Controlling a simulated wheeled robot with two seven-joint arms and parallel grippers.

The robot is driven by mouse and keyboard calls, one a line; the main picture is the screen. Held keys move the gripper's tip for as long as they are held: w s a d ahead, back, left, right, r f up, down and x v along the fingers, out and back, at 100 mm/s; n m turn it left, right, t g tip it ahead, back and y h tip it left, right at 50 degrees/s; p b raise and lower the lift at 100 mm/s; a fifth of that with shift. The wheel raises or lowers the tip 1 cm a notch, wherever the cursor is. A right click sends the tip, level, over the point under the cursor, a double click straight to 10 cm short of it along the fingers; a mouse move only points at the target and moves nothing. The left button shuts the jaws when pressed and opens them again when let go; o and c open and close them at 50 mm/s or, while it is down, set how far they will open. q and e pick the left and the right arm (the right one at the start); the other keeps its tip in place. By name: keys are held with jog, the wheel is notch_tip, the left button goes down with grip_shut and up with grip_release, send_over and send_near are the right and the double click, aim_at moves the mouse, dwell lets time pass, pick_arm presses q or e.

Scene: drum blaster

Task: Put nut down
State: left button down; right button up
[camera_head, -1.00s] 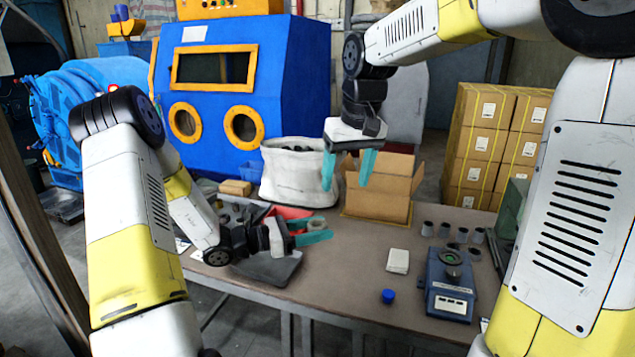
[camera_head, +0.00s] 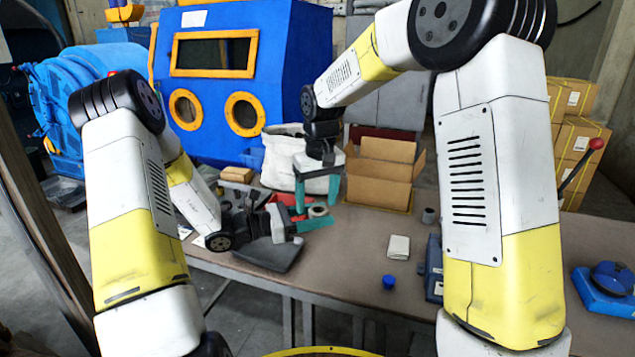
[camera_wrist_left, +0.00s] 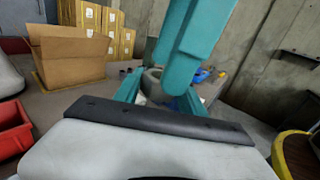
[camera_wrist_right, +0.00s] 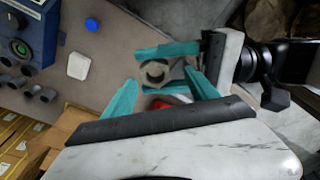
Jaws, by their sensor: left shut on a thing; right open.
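The nut (camera_head: 318,211) is a grey ring-shaped piece held in the teal fingers of my left gripper (camera_head: 312,222), above the table's left part. In the right wrist view the nut (camera_wrist_right: 155,74) shows its round hole, clamped between the left fingers. My right gripper (camera_head: 318,190) is open, pointing down over the nut, one finger on each side in the head view. Whether its fingers touch the nut, I cannot tell. In the left wrist view the nut (camera_wrist_left: 151,78) is partly hidden by a large teal finger.
An open cardboard box (camera_head: 380,185) and a white sack (camera_head: 285,160) stand behind the grippers. A red bin (camera_wrist_left: 12,128) is close by. A white block (camera_head: 398,246) and blue cap (camera_head: 389,282) lie on the table (camera_head: 345,255), which has bare room around them.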

notch_tip(320, 180, down, 3)
jog(key=shift+w+a+f, duration=0.1)
jog(key=shift+w, duration=0.05)
jog(key=shift+a, duration=0.15)
grip_shut()
pick_arm(q)
jog(key=c, duration=0.9)
grip_release()
jog(key=o, duration=0.3)
